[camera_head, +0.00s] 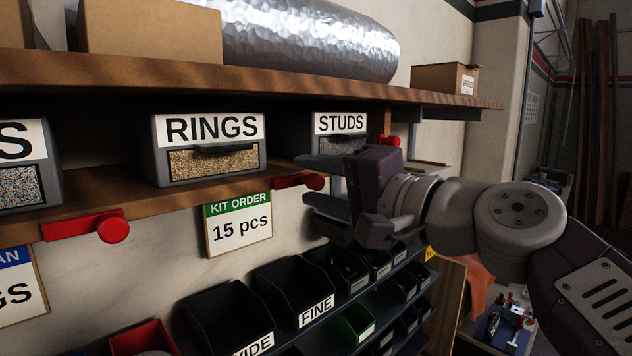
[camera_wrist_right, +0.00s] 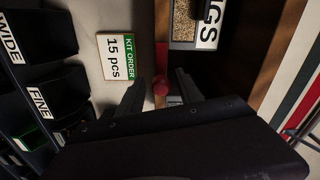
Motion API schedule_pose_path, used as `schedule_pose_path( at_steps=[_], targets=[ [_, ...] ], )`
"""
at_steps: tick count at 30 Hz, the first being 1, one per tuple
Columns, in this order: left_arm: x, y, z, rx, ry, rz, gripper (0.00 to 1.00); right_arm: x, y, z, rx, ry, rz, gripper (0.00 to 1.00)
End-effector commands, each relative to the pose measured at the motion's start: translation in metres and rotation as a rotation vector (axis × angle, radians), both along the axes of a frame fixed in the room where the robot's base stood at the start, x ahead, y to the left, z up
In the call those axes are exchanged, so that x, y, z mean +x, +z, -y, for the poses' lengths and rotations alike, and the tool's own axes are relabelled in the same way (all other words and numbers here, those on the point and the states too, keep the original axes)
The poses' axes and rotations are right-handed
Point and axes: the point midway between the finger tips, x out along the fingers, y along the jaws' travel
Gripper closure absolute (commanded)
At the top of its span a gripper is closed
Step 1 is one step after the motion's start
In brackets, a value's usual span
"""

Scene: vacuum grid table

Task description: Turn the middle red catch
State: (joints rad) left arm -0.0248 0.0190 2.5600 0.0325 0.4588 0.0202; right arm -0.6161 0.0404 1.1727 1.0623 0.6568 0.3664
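The middle red catch (camera_head: 300,181) is on the front edge of the lower wooden shelf, below and right of the RINGS drawer. Its bar lies roughly along the shelf edge, with a round knob at its right end. My right gripper (camera_head: 309,179) is open, one finger above the knob and one below it in the head view. In the right wrist view the red knob (camera_wrist_right: 160,87) shows between the two spread fingers; I cannot tell whether they touch it. My left gripper is not in view.
Another red catch (camera_head: 95,226) is on the shelf edge at left, and a red part (camera_head: 390,141) shows right of the STUDS drawer (camera_head: 341,124). The RINGS drawer (camera_head: 210,150) and KIT ORDER sign (camera_head: 239,224) are close by. Black bins (camera_head: 226,318) stand below.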

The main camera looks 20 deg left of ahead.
Motion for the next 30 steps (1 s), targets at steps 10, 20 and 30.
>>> schedule_pose_path(
  at_steps=[10, 20, 30],
  targets=[
    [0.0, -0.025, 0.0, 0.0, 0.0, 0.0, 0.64, -0.015, -0.005, 0.04, 0.002, -0.006, 0.004, 0.57],
    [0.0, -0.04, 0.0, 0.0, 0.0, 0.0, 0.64, -0.034, -0.001, 0.083, 0.0, -0.001, 0.001, 0.57],
    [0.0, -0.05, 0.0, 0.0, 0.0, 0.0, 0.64, -0.026, -0.013, 0.09, -0.002, -0.025, -0.004, 0.57]
  ],
)
